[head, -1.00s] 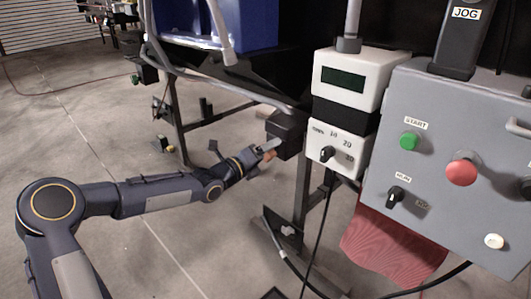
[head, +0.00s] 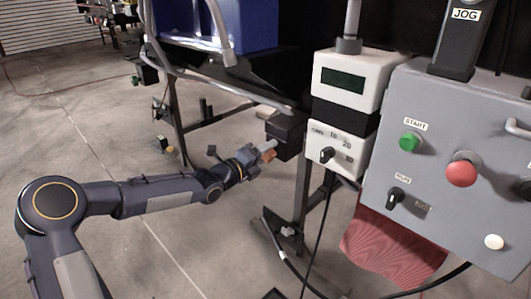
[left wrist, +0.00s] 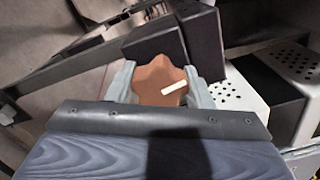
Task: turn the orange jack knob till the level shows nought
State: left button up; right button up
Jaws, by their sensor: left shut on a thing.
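The orange jack knob (head: 268,155) shows as a small patch between the fingers of my left gripper (head: 265,151), beside a dark block (head: 285,128) under the conveyor frame. In the left wrist view the lobed knob (left wrist: 152,76), with a pale bar mark slanting across its face, sits between the two grey fingers of my left gripper (left wrist: 158,86). The gripper is shut on it. My right gripper is not in view.
Right of the knob stands a white box (head: 345,66) with a dark display and a dial panel (head: 338,147). Further right is a grey control box (head: 437,108) with green and red buttons. A black cable hangs below. The floor (head: 110,135) around my left arm is mostly clear.

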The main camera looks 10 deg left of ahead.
pick_arm(q)
jog(key=n, duration=0.3)
jog(key=shift+n, duration=0.4)
jog(key=n+p, duration=0.1)
jog(key=n, duration=0.3)
jog(key=shift+n+p, duration=0.3)
jog(key=shift+p, duration=0.1)
jog(key=n+p, duration=0.1)
jog(key=n, duration=0.3)
jog(key=shift+f+p, duration=0.1)
jog(key=shift+p, duration=0.2)
jog(key=n+p, duration=0.1)
jog(key=n, duration=0.4)
jog(key=shift+p, duration=0.4)
jog(key=n+p, duration=0.1)
jog(key=n, duration=0.3)
jog(key=shift+s+d+f+n+p, duration=0.1)
jog(key=shift+n+p, duration=0.2)
jog(key=shift+p, duration=0.1)
jog(key=n+p, duration=0.1)
jog(key=n, duration=0.2)
jog(key=shift+n, duration=0.3)
jog(key=n+p, duration=0.1)
jog(key=n, duration=0.2)
jog(key=shift+s+d, duration=0.1)
jog(key=shift+n+p, duration=0.35)
jog(key=shift+n, duration=1.75)
